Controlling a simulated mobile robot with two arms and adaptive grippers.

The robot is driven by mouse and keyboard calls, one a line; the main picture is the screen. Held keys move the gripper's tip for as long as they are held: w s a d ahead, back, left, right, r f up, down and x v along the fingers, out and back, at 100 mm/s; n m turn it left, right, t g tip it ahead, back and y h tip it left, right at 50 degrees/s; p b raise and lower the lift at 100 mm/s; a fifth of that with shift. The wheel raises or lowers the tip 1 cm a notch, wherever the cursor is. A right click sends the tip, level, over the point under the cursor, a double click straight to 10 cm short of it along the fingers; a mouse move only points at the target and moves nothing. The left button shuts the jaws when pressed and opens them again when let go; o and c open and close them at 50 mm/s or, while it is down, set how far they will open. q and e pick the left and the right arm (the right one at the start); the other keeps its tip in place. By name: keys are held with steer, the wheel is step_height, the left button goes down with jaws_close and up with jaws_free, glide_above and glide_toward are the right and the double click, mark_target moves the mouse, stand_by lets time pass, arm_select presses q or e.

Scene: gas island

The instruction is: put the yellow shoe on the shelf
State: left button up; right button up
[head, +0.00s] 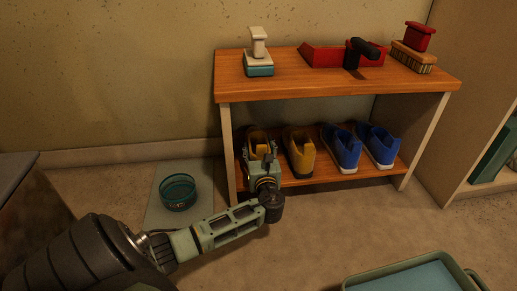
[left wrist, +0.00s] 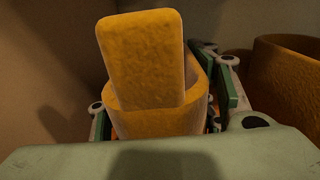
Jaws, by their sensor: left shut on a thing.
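The wooden shelf (head: 315,88) has a top board and a lower board. A yellow shoe (head: 257,140) is at the left end of the lower board, partly hidden by my left gripper (head: 262,163). The gripper is shut on this shoe; in the left wrist view the shoe (left wrist: 155,75) stands between the two green fingers. I cannot tell whether its sole touches the board. A second yellow shoe (head: 299,152) stands just to its right, and its edge also shows in the left wrist view (left wrist: 287,80). My right gripper is not in view.
Two blue shoes (head: 341,147) (head: 378,145) stand on the right of the lower board. Brushes (head: 258,68) (head: 413,55) and a red tray (head: 322,56) are on top. A teal bowl (head: 178,192) sits on a mat at the left. A green tray (head: 400,270) is at the front right.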

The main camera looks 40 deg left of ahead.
arm_select(q)
steer(key=o, duration=1.5)
